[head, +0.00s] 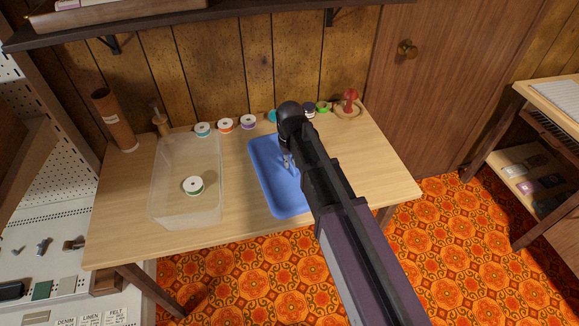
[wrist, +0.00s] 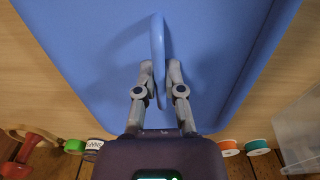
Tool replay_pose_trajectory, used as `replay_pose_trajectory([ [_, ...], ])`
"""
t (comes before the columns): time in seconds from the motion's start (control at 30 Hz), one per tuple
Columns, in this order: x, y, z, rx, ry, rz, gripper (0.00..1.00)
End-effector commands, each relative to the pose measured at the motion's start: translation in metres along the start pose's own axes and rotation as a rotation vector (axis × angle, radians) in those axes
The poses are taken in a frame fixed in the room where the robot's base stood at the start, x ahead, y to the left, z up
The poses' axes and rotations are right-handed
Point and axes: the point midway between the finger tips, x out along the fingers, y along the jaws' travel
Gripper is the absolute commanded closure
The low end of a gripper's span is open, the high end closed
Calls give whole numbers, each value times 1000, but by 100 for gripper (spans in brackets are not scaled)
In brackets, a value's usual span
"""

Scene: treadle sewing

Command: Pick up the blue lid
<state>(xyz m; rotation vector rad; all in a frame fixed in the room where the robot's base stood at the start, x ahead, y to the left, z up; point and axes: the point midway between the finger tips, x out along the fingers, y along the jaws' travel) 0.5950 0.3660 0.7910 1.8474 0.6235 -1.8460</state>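The blue lid (head: 268,188) is a flat rounded rectangle on the table, right of the clear bin, with a raised rim. In the wrist view the lid (wrist: 95,45) fills most of the picture, and its upright loop handle (wrist: 157,35) stands in the middle. My gripper (wrist: 160,68) reaches down over the lid, its two fingers closed in on either side of the handle, seemingly touching it. In the head view my gripper (head: 287,160) is small and my arm hides the lid's right part. I see no clear gap under the lid.
Several spools line the table's back edge, with a red pincushion piece (head: 350,97) at right. A brown cylinder (head: 113,120) stands at back left. The table's right end is clear.

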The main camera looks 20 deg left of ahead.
Motion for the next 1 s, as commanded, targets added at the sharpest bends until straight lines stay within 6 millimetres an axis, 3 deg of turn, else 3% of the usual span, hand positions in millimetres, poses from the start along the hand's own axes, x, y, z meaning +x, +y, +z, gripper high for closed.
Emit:
replay_pose_trajectory([
  [0.57,-3,0,0,-1,0,0,100],
  [1.0,-34,0,0,-1,0,0,100],
])
